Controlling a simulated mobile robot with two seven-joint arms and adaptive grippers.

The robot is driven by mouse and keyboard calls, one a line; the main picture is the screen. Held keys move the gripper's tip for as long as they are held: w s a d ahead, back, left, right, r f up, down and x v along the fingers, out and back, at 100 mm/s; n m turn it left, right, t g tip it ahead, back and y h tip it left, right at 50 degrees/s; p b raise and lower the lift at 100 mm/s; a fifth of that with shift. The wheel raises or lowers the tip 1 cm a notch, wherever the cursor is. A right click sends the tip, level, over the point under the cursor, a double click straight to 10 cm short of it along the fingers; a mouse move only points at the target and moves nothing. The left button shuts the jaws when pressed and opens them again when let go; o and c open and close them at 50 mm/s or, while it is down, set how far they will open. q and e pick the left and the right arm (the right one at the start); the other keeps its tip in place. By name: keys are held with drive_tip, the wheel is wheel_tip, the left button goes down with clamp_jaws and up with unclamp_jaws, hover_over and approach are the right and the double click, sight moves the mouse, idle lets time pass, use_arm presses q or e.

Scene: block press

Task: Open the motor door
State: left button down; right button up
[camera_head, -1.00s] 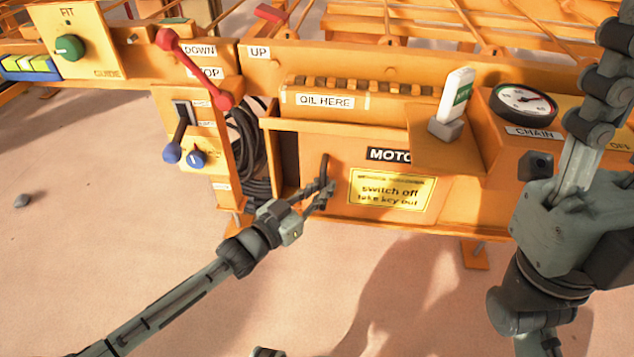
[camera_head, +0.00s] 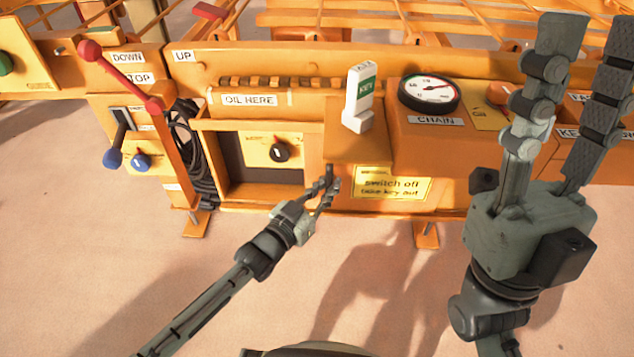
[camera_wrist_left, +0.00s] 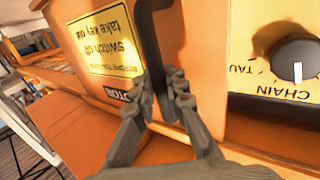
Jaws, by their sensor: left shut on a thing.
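The motor door (camera_head: 344,192) is an orange sliding panel with a yellow "switch off take key out" sign (camera_head: 393,187). It stands slid to the right, partly under the key box. Left of it an open compartment shows a black knob (camera_head: 279,152) on a yellow plate. My left gripper (camera_head: 325,190) is shut on the dark upright door handle (camera_head: 329,170) near the door's left edge. In the left wrist view its fingers (camera_wrist_left: 168,97) close around the black handle (camera_wrist_left: 149,40). My right gripper (camera_head: 572,85) is raised at the right, fingers up and apart, empty.
A white and green key tag (camera_head: 360,95) stands on the box above the door. A chain gauge (camera_head: 430,93) is right of it. A red lever (camera_head: 120,75), a blue-tipped lever (camera_head: 118,140) and black cables (camera_head: 190,150) are at the left. The floor in front is clear.

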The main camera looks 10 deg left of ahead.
use_arm(q)
drive_tip(key=shift+d, duration=0.55)
drive_tip(key=c, duration=1.8)
unclamp_jaws()
drive_tip(key=shift+a, duration=0.1)
drive_tip(key=shift+s+a, duration=0.15)
drive_tip(key=shift+s, duration=0.15)
drive_tip(key=v, duration=0.6)
drive_tip(key=shift+s+a, duration=0.2)
drive_tip(key=shift+s, duration=0.15)
